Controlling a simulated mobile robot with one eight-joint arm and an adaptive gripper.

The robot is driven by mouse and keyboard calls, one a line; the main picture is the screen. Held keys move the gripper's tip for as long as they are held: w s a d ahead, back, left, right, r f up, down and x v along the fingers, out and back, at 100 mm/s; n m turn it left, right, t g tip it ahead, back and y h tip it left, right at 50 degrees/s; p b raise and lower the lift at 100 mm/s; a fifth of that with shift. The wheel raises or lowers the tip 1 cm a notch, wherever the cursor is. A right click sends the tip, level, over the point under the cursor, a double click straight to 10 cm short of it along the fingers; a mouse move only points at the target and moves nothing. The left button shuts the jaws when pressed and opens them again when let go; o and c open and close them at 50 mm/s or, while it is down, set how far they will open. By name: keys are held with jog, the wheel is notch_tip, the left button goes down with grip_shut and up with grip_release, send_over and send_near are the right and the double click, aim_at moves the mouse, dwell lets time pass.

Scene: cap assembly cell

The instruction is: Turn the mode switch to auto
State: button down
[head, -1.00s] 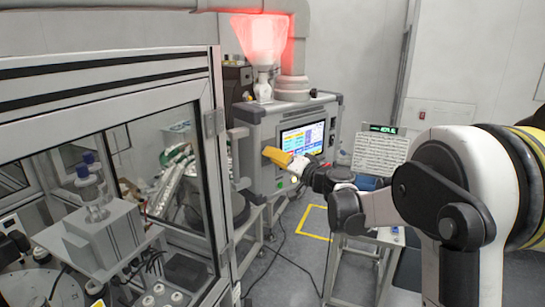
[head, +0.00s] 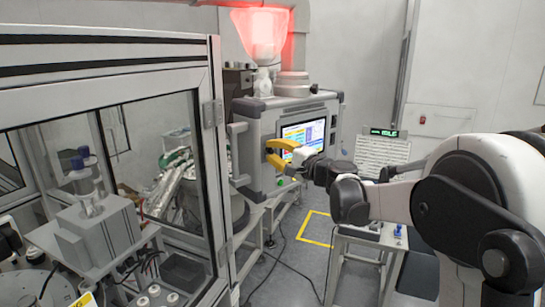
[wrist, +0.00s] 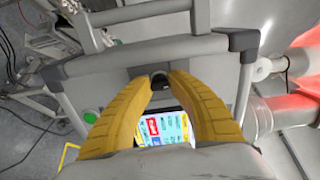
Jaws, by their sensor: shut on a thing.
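The mode switch (wrist: 158,80) is a small dark knob on the face of the grey control box (wrist: 110,78). In the wrist view it sits between the two yellow fingertips of my gripper (wrist: 159,77), which is shut on it. The fingers hide part of the knob, so its setting cannot be read. In the head view my gripper (head: 267,154) reaches the box front just left of the lit screen (head: 303,135), one finger above the other. The knob itself is hidden there.
A green button (wrist: 90,116) is on the panel near the fingers. A glass-walled machine enclosure (head: 165,150) stands at left. A red-lit hopper (head: 262,38) sits above the box. A small table (head: 362,236) is at right, and cables lie on the floor.

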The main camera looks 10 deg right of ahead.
jog(key=m+b, duration=0.1)
jog(key=m, duration=0.3)
jog(key=shift+m+b, duration=0.3)
jog(key=shift+r+m+b, duration=0.1)
jog(key=shift+m+b, duration=0.45)
jog(key=shift+m, duration=1.75)
jog(key=c, duration=1.2)
grip_release()
jog(key=shift+w, duration=0.1)
jog(key=shift+d, duration=0.1)
jog(key=v, duration=1.2)
